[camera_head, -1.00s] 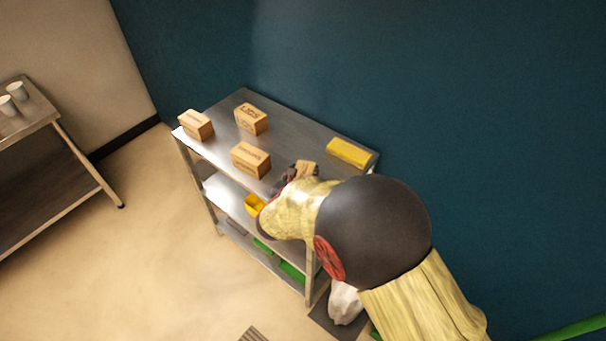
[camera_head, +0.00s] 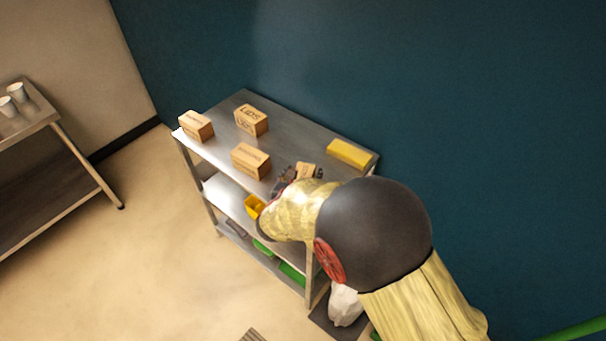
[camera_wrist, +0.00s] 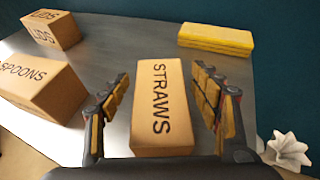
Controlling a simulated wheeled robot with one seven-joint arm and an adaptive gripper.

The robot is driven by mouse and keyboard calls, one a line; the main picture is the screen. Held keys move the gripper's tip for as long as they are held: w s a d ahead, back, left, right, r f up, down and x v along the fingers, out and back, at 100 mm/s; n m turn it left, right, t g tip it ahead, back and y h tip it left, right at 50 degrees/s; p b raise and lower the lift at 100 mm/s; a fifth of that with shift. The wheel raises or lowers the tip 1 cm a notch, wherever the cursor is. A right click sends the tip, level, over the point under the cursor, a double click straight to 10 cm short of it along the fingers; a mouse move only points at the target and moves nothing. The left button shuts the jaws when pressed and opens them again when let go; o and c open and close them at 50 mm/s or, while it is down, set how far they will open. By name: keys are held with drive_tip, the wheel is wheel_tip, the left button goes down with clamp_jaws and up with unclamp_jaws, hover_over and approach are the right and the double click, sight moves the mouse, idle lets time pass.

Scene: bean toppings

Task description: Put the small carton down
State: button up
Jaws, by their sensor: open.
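The small carton (camera_wrist: 163,108), brown and marked STRAWS, rests on the steel shelf top in the wrist view. In the head view the small carton (camera_head: 306,170) shows partly behind my arm, near the front right of the top. My gripper (camera_wrist: 163,100) is open, with one finger on each side of the carton. A gap shows between the carton and each finger. In the head view my gripper (camera_head: 290,178) is at the carton, largely hidden by my wrist.
A SPOONS carton (camera_wrist: 42,88) stands left of my gripper, with a LIDS carton (camera_wrist: 52,30) behind it. Another carton (camera_head: 196,125) is at the far left end. A yellow block (camera_wrist: 215,40) lies at the back right. Bare steel top (camera_head: 290,138) lies between.

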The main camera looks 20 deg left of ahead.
drive_tip(key=p+v, duration=0.2)
drive_tip(key=v, duration=1)
drive_tip(key=shift+p, duration=0.3)
drive_tip(key=w+d+r+n+g+y, duration=0.1)
drive_tip(key=w+r+n+y, duration=0.1)
drive_tip(key=r+n, duration=0.25)
drive_tip(key=w+d+r+n+y, duration=0.1)
drive_tip(key=w+r+n, duration=0.2)
drive_tip(key=r+n, duration=0.15)
drive_tip(key=s+d+r+n+g+y, duration=0.2)
drive_tip(key=d+r+n, duration=0.5)
drive_tip(key=r+n, duration=0.2)
drive_tip(key=s+d+n+g+h, duration=0.2)
drive_tip(key=s+d+n, duration=0.7)
drive_tip(key=d, duration=0.5)
drive_tip(key=s+d+r+n+g+h, duration=0.1)
drive_tip(key=s+d+n+g+h, duration=0.1)
drive_tip(key=s+d+n, duration=0.7)
drive_tip(key=s+d+h, duration=0.1)
drive_tip(key=s+d, duration=0.3)
drive_tip(key=shift+s+d+r+g, duration=0.15)
drive_tip(key=shift+s+d+g, duration=0.25)
